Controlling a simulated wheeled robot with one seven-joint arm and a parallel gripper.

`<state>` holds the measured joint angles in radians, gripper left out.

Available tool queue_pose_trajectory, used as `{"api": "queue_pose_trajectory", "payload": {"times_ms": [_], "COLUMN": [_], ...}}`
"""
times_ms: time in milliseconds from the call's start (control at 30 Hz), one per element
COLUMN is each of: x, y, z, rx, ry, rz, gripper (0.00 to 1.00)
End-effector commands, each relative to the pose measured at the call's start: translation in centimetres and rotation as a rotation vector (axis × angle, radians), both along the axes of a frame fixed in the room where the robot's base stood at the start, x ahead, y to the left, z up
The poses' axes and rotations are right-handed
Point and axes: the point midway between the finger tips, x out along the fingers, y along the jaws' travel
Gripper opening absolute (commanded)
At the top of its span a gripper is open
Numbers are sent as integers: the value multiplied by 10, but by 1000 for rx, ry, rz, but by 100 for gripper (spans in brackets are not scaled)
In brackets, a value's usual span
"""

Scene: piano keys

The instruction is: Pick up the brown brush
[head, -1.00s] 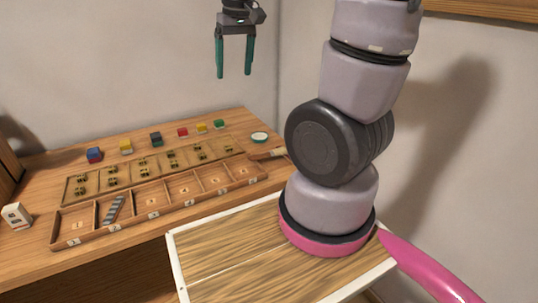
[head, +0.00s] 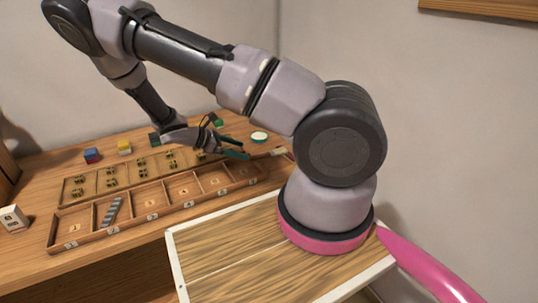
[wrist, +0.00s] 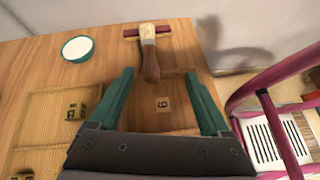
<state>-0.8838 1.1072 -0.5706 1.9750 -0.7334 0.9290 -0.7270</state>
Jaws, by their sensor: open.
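The brown brush (wrist: 151,66) lies on the table in the wrist view, with its dark handle toward me and its pale bristles pointing away, by a dark red bar. My gripper (wrist: 159,76) is open and empty. Its two teal fingers show left and right of the lower handle in the picture, and the brush lies beyond them, apparently not touched. In the head view my gripper (head: 236,147) is low over the right part of the wooden trays. The brush's pale end (head: 278,153) shows just right of it.
A round white dish (wrist: 77,48) with a green rim is left of the brush. A numbered tray (head: 150,203) lies along the table front, with several coloured blocks behind. In the wrist view a pink frame (wrist: 262,95) is at the right. The wall is close behind.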

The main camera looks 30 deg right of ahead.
Motion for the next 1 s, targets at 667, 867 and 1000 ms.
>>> {"api": "queue_pose_trajectory", "payload": {"times_ms": [667,867,1000], "x": [11,11,11], "y": [-58,-76,-96], "z": [-45,-52,-61], "rx": [-151,-152,-151], "ry": [107,108,108], "rz": [156,153,155], "gripper": [82,82,82]}}
